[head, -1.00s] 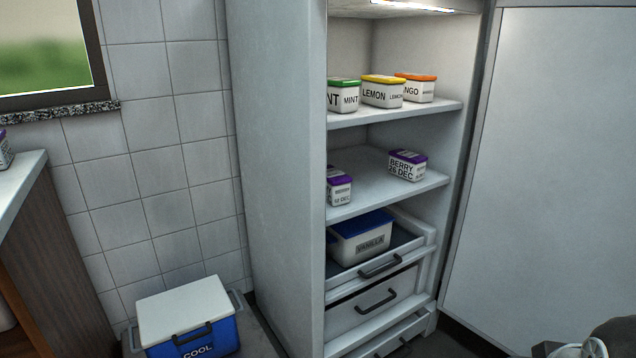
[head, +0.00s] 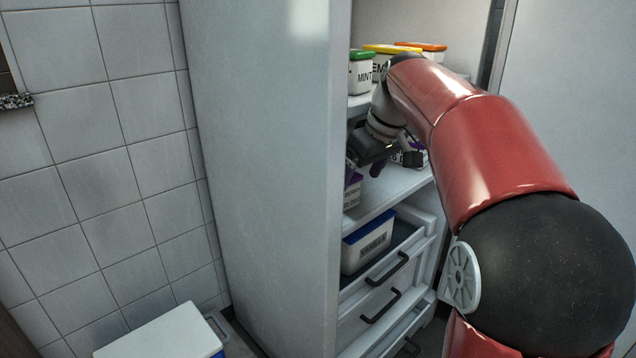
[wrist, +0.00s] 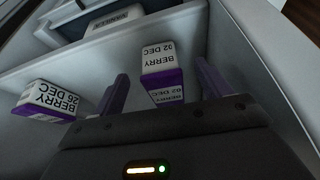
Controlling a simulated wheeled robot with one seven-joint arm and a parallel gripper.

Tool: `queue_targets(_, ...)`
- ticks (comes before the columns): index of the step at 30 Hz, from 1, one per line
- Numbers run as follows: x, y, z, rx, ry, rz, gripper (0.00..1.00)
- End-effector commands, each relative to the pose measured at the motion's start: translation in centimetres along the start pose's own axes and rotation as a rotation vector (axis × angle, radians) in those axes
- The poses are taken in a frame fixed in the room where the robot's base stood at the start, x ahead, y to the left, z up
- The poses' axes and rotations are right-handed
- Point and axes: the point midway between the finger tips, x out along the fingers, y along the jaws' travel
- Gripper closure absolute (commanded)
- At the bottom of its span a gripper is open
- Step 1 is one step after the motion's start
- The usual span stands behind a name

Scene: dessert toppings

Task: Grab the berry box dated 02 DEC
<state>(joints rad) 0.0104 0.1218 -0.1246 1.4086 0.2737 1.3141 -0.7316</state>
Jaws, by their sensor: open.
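The berry box dated 02 DEC (wrist: 162,72), white with a purple lid, stands on the middle fridge shelf. In the wrist view it lies ahead of my gripper (wrist: 160,92), between the lines of its two open purple fingers, and I see no contact. In the head view this box (head: 352,192) is partly hidden by the fridge side wall. My gripper (head: 377,168) is above and just behind it there. A second berry box, dated 26 DEC (wrist: 48,100), stands apart to the left in the wrist view; my arm partly hides it in the head view (head: 413,157).
Mint (head: 362,75), lemon (head: 381,50) and mango (head: 424,48) boxes stand on the shelf above. A vanilla box (head: 368,248) sits in the drawer below. The fridge side wall (head: 265,180) is close to the 02 DEC box. A cooler (head: 165,335) stands on the floor.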

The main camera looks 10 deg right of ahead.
Motion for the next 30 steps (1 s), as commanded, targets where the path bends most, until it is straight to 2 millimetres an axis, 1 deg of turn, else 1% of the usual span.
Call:
queue_targets(1,0.8,-0.1,0.1,0.000,-0.002,-0.002,0.24)
queue_targets(5,2.3,0.0,0.3,0.001,-0.002,-0.002,0.24)
queue_targets(10,4.8,0.1,1.0,0.002,-0.002,-0.001,0.24)
queue_targets(12,5.7,0.1,0.9,0.001,-0.002,-0.002,0.24)
queue_targets(16,6.5,0.1,0.8,0.002,-0.001,0.000,0.24)
queue_targets(22,6.5,0.1,0.8,0.002,-0.001,0.000,0.24)
queue_targets(23,6.5,0.1,0.8,0.002,0.000,0.000,0.25)
queue_targets(30,6.5,0.1,0.8,0.002,0.000,0.000,0.56)
